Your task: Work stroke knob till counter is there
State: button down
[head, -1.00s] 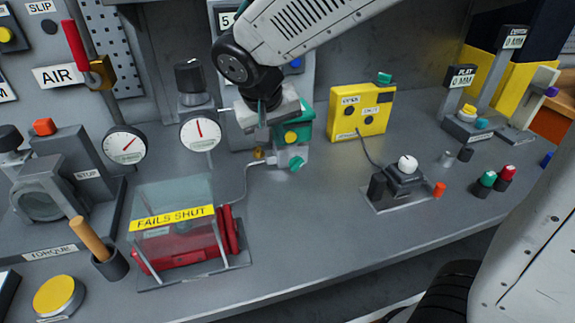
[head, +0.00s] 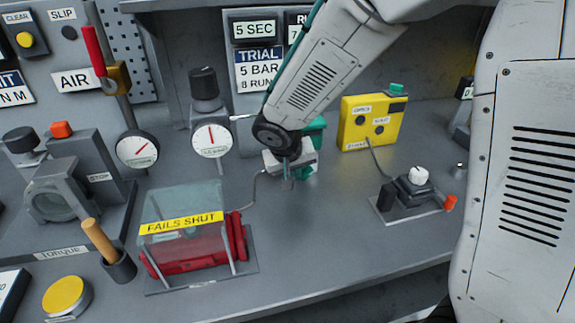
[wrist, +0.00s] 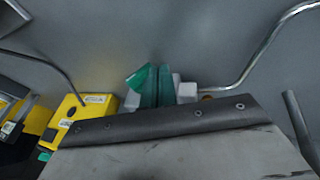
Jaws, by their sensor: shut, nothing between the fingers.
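My gripper (head: 288,182) points down in the head view, its fingers together with nothing seen between them. It is just in front of a green unit (head: 316,126), which it and my arm mostly hide. In the wrist view the closed fingers (wrist: 157,88) appear near a tilted green knob (wrist: 138,78) and pale blocks; I cannot tell whether they touch. The counter panel (head: 294,30) on the back wall is partly covered by my arm; a 7 shows at its edge. I cannot tell for certain which knob is the stroke knob.
A clear box marked FAILS SHUT (head: 185,222) stands front left of my gripper. A round gauge (head: 211,140) stands to its left. A yellow box (head: 373,122) and a white-knobbed pedestal (head: 418,176) stand to its right. The bench front between is bare.

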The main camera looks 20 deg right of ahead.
jog(key=shift+d+f, duration=0.2)
jog(key=shift+d, duration=0.05)
